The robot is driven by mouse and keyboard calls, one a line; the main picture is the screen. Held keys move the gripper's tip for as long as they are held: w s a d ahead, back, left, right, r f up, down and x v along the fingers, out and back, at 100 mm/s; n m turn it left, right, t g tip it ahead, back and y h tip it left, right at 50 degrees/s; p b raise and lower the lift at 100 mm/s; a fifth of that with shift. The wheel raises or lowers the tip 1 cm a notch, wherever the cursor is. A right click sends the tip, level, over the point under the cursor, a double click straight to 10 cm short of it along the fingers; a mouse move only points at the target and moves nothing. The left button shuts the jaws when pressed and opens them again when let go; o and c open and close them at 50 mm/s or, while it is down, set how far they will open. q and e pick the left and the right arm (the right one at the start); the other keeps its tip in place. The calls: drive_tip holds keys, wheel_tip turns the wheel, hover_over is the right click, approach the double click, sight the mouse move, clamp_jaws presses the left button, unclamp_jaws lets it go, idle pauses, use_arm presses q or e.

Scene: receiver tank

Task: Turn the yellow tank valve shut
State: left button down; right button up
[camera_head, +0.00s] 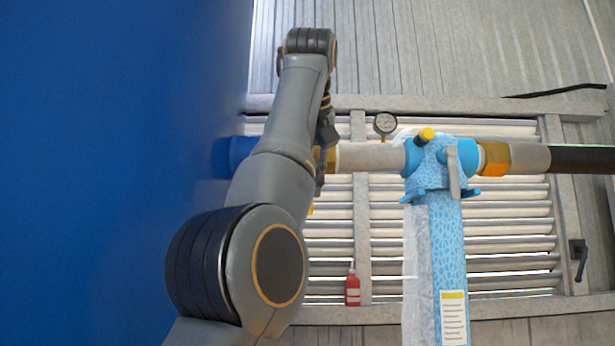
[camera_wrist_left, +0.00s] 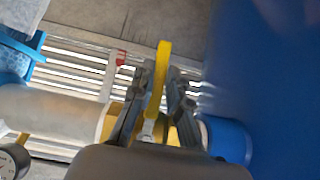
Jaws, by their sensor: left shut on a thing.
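The yellow valve handle (camera_wrist_left: 163,60) stands between the two fingers of my left gripper (camera_wrist_left: 160,78) in the left wrist view, its flat end reaching past the fingertips. The gripper is shut on this handle. The brass valve body (camera_wrist_left: 115,118) shows partly behind the fingers. In the head view my left arm hides most of the valve. A bit of the valve body (camera_head: 330,160) and a small yellow tip (camera_head: 310,209) show beside my left gripper (camera_head: 321,165). My right gripper is in neither view.
The large blue tank (camera_head: 110,120) fills the left side, close to my arm. A grey pipe (camera_head: 370,156) runs right to a light-blue fitting (camera_head: 430,155) with a grey lever (camera_head: 454,172). A gauge (camera_head: 385,124) stands above the pipe. A red bottle (camera_head: 352,289) stands below.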

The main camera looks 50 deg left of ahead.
use_arm(q)
drive_tip(key=shift+f, duration=0.3)
drive_tip(key=c, duration=1.3)
unclamp_jaws()
drive_tip(key=shift+a+r, duration=0.1)
drive_tip(key=shift+s, duration=0.1)
drive_tip(key=shift+r, duration=0.1)
